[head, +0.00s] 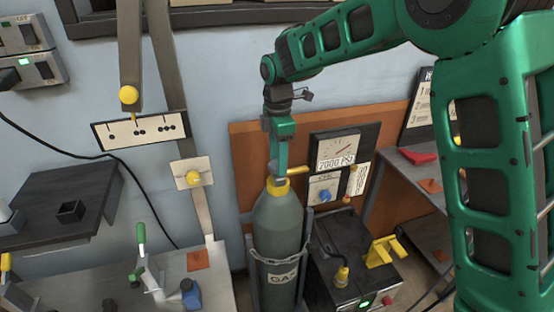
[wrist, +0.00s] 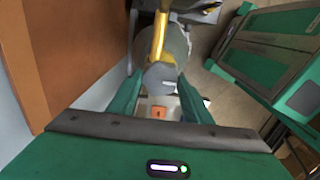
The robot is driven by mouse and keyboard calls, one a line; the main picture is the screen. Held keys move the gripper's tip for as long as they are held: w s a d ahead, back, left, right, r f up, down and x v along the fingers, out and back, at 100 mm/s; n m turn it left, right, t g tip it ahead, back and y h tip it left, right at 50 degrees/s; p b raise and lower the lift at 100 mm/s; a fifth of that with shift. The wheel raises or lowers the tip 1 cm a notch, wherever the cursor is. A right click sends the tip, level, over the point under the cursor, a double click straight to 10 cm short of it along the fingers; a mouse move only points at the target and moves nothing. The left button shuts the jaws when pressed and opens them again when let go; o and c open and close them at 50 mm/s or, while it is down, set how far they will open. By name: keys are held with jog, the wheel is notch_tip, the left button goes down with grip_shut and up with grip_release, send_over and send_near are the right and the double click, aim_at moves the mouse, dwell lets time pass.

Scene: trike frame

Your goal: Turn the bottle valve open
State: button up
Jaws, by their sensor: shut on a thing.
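The grey-green gas bottle (head: 278,225) stands upright with a chain around it and "GAS" lettered on its front. A yellow collar (head: 277,187) sits at its top, and a yellow bar (head: 299,170) points right from the valve. My gripper (head: 277,168) comes straight down onto the valve from above. In the wrist view, its green fingers stand on both sides of a rounded grey valve knob (wrist: 160,76) and are shut on it. The yellow bar also shows beyond the knob in the wrist view (wrist: 158,38). The fingers hide part of the valve in the head view.
A gauge panel (head: 333,153) reading 2000 PSI hangs on the orange board behind the bottle. A dark machine (head: 350,258) with yellow fittings stands close on the right. A workbench (head: 205,293) with clamps is at the left.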

jog(key=o, duration=0.9)
jog(key=shift+w+r, duration=0.1)
jog(key=shift+w, duration=0.05)
jog(key=shift+o, duration=0.7)
notch_tip(320, 180, up, 11)
jog(key=shift+f, duration=0.2)
